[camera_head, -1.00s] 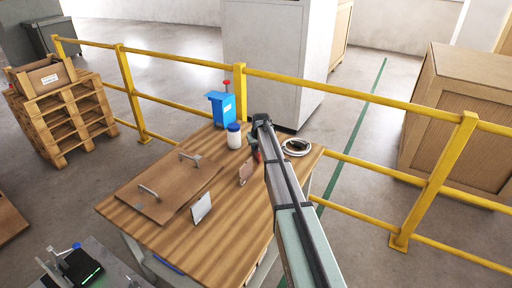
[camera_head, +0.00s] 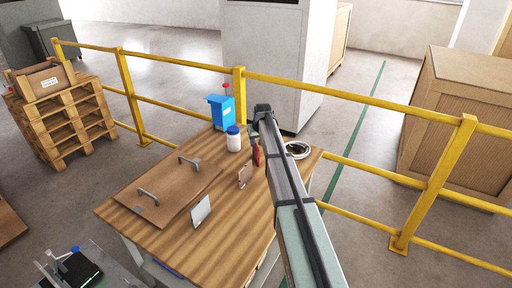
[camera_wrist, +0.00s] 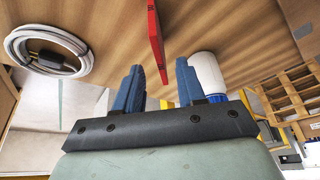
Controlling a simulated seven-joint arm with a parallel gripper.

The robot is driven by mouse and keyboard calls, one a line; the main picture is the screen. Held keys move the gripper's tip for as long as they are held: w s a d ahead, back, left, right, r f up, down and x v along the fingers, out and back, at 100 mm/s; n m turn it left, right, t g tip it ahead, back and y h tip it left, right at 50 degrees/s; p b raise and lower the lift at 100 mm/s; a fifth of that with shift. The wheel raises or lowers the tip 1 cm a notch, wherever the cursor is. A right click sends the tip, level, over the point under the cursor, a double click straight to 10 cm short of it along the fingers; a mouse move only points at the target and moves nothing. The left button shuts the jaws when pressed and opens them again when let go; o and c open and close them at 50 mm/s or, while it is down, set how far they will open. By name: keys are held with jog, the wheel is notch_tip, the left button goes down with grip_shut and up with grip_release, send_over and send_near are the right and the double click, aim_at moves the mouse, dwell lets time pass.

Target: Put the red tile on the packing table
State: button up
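The red tile (camera_head: 256,153) stands on edge on the wooden-topped table (camera_head: 226,230), beside my arm and partly hidden by it in the head view. In the wrist view the red tile (camera_wrist: 156,40) shows nearly edge-on, its near end lying in line with the gap between my fingers. My gripper (camera_wrist: 158,85) is open, with both dark blue fingers apart and nothing touching them visibly. In the head view the end of my arm is over the table's far part, and the fingers are hidden there. I cannot tell which surface is the packing table.
A brownish tile (camera_head: 245,174) and a white tile (camera_head: 201,211) stand nearby. A white bottle (camera_head: 233,140), blue device (camera_head: 220,110) and coiled cable (camera_head: 298,149) stand at the far end. A brown board with handles (camera_head: 165,188) lies left. Yellow railing (camera_head: 350,92) runs behind.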

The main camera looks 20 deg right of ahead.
jog(key=shift+v, duration=2.25)
